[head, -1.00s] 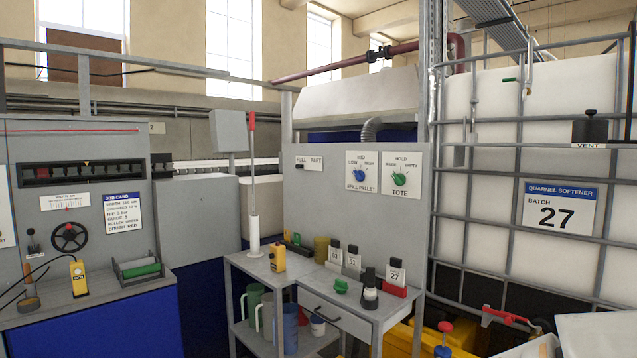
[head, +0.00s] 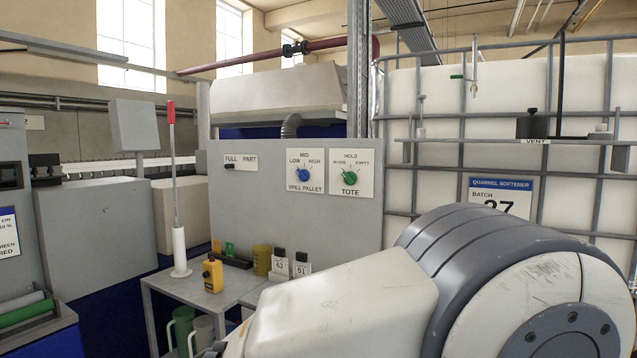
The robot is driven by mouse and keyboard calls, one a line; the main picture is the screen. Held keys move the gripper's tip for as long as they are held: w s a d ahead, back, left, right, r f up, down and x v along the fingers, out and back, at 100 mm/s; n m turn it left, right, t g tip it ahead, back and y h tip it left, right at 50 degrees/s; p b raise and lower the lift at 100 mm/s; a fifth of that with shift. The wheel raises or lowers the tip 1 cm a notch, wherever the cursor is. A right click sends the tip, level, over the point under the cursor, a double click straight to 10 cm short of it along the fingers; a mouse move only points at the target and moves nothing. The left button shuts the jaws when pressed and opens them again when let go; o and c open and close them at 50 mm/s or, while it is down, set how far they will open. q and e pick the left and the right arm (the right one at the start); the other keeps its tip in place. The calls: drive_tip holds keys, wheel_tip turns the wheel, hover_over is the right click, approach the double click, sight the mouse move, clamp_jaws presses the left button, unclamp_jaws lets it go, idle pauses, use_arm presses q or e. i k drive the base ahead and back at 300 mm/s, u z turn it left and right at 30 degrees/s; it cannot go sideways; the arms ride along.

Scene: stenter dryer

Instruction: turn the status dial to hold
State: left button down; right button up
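The status dial is a green knob (head: 350,177) on a white plate (head: 351,191) marked TOTE, with HOLD at the top, IN USE at left and EMPTY at right. Its pointer seems turned toward the upper left, on the IN USE side, but it is small. The plate is on a grey upright panel (head: 255,200). One of my arms fills the lower right foreground, below and to the right of the dial, apart from it in the picture. Neither gripper's fingers can be made out.
A blue SPILL PALLET dial (head: 304,176) is just left of the status dial; a FULL/PART switch (head: 230,166) is further left. Below stands a grey bench (head: 170,284) with a yellow device (head: 212,274) and small bottles (head: 280,265). A caged white tank (head: 440,110) stands at right.

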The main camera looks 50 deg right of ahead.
sight(349, 178)
drive_tip(key=z, duration=0.15)
drive_tip(key=i, duration=0.65)
drive_tip(key=z, duration=0.9)
drive_tip(key=i, duration=0.55)
drive_tip(key=z, duration=0.5)
